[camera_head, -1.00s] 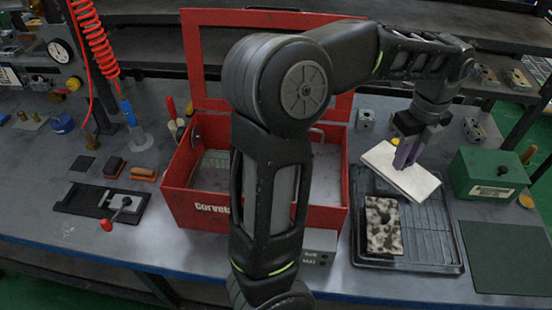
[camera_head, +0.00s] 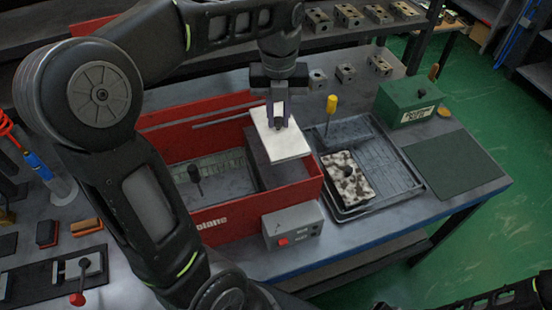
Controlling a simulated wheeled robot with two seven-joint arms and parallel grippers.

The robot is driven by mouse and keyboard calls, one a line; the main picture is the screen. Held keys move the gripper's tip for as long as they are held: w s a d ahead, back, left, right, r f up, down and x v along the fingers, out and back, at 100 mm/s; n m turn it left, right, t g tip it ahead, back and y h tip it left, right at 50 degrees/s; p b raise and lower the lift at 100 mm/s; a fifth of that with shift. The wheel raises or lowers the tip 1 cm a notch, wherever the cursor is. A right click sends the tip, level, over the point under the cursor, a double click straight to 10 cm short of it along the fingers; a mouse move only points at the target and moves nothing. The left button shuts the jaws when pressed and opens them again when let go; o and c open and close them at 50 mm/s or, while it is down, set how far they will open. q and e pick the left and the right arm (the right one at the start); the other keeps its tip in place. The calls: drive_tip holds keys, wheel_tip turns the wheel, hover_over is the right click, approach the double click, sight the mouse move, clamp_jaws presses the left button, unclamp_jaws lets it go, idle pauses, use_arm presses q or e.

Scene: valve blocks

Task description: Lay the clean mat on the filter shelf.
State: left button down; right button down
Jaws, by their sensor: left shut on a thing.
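The clean mat (camera_head: 292,146) is a white, flat slab. My left gripper (camera_head: 279,122) is shut on it near its middle and holds it, tilted, at the right end of the red washer tub (camera_head: 310,188). A grey surface (camera_head: 262,172) inside the tub, below the mat, looks like the filter shelf; the mat hides part of it. I cannot tell whether the mat touches it. A stained, speckled mat (camera_head: 343,176) lies on the dark tray (camera_head: 408,184) to the right. My right gripper is not in view.
A control box (camera_head: 292,226) with a red button stands at the tub's front. A yellow-handled tool (camera_head: 331,106) stands behind the tray. A green box (camera_head: 408,103) and a dark green pad (camera_head: 455,165) are at the right. Several metal blocks (camera_head: 346,73) sit at the back.

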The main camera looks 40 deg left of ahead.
sight(279, 136)
use_arm(q)
drive_tip(key=shift+f+p, duration=0.35)
drive_tip(key=shift+f, duration=2.8)
drive_tip(key=shift+d+f+p, duration=0.1)
drive_tip(key=shift+f+p, duration=0.2)
drive_tip(key=shift+f, duration=1.55)
drive_tip(key=shift+f, duration=0.2)
drive_tip(key=c, duration=1.3)
unclamp_jaws()
drive_tip(key=shift+r, duration=0.15)
wheel_tip(279, 136, up, 12)
drive_tip(key=shift+r+b, duration=0.1)
drive_tip(key=shift+b, duration=0.75)
